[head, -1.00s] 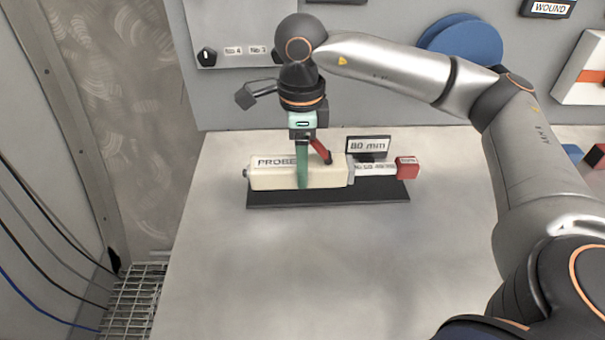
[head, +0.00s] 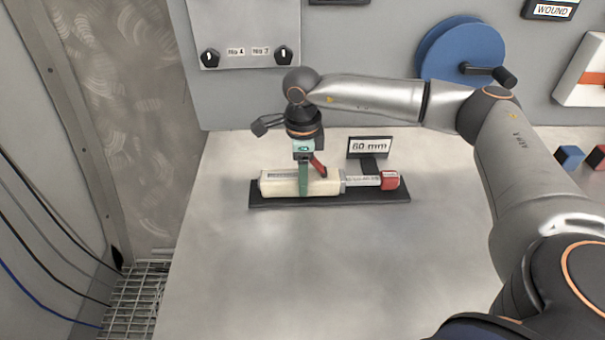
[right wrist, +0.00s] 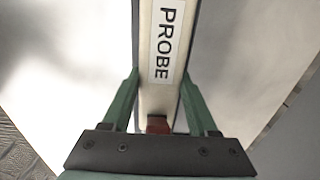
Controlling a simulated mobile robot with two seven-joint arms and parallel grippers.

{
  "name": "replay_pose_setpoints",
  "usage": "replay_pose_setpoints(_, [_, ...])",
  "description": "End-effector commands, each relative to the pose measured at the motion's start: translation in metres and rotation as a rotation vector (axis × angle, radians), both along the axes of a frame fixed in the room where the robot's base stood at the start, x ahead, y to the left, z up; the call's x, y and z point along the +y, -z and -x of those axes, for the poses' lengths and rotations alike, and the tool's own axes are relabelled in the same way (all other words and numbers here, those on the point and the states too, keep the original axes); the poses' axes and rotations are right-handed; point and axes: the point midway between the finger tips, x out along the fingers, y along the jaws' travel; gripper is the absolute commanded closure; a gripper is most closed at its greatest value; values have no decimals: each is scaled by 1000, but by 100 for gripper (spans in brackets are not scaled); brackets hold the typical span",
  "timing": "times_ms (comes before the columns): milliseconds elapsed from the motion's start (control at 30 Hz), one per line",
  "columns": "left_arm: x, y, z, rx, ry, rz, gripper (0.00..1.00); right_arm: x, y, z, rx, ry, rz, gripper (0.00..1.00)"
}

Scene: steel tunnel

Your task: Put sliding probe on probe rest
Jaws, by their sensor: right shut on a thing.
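The sliding probe (head: 322,186) has a cream body, a thin labelled slider and a red end block (head: 389,180) at the right. It lies lengthwise along the long black rest plate (head: 420,192), at or just above its surface; I cannot tell if it is fully seated. My right gripper (head: 304,188) points down, its green fingers shut on the cream body. In the right wrist view the fingers flank the body (right wrist: 157,90), which carries a PROBE label. My left gripper is out of view.
A small black display (head: 369,147) reading about 60 mm stands behind the plate. A panel with two knobs (head: 245,52) and a blue reel (head: 462,52) are on the back wall. Blue and red blocks (head: 570,157) sit at the right. The front bench is clear.

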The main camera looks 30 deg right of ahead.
Motion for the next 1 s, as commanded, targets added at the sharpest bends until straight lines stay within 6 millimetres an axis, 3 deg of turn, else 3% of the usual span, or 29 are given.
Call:
replay_pose_setpoints(200, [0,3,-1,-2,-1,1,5,1,4,0,-2,0,-1,100])
replay_pose_setpoints(233, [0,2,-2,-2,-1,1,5,0,3,0,1,0,-1,37])
replay_pose_setpoints(467, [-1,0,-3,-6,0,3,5,0,3,0,1,0,-1,11])
replay_pose_setpoints(833, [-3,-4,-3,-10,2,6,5,0,-5,-1,-2,0,-1,11])
replay_pose_setpoints(1000, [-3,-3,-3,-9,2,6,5,1,-35,-1,-5,0,-3,11])
